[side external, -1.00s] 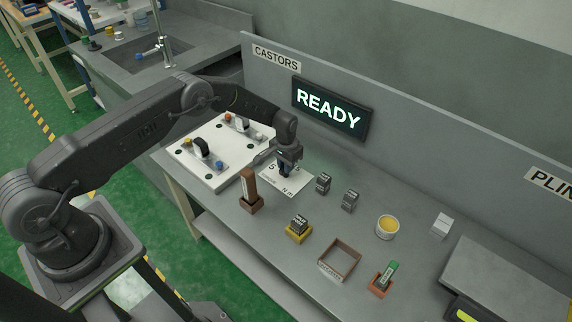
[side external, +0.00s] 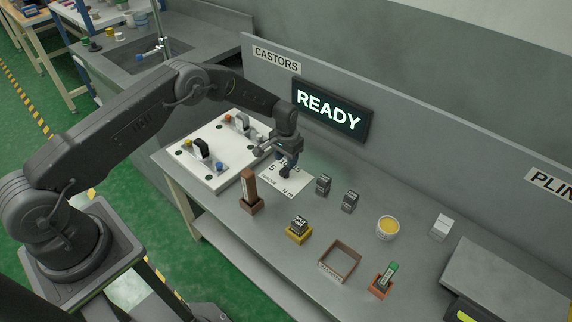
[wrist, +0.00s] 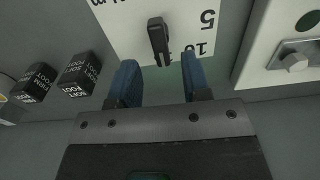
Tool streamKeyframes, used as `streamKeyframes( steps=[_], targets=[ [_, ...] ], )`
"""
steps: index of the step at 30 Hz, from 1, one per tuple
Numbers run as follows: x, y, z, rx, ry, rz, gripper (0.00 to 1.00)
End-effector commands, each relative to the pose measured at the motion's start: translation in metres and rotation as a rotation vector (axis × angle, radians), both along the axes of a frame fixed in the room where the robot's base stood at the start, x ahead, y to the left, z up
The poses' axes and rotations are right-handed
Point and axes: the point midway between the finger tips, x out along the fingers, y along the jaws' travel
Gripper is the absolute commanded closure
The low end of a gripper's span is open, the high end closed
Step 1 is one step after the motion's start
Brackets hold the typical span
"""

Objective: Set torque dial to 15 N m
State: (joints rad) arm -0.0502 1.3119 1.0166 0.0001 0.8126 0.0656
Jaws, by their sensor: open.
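The torque dial's white card (side external: 297,181) lies flat on the grey bench, marked with a 5 and "N m". The wrist view shows the card (wrist: 125,32) with 5 at its right edge and a partly covered number below it. A black bar-shaped knob (wrist: 158,40) stands on the card, its long side running nearly up and down in the wrist view. I cannot tell which mark it points to. My gripper (wrist: 161,75) is open and empty, its two blue fingers apart, with the knob just beyond the gap between them. In the side view my gripper (side external: 288,167) hangs over the card.
A white panel (side external: 213,183) with knobs is left of the card. A brown holder (side external: 250,195), yellow-based block (side external: 298,229), empty square frame (side external: 340,260) and yellow-filled cup (side external: 387,228) are nearby. The READY screen (side external: 331,109) is behind.

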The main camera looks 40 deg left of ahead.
Motion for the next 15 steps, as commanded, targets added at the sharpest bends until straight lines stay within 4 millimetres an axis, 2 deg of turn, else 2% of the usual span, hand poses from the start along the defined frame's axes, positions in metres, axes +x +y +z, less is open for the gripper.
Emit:
streamKeyframes(
  steps=[3, 9, 15],
  targets=[
    [0.000, 0.000, 0.030, 0.000, -0.002, 0.000, 0.56],
    [0.000, 0.000, 0.071, 0.000, -0.002, -0.001, 0.56],
    [0.000, 0.000, 0.095, 0.000, 0.001, -0.001, 0.56]
  ],
)
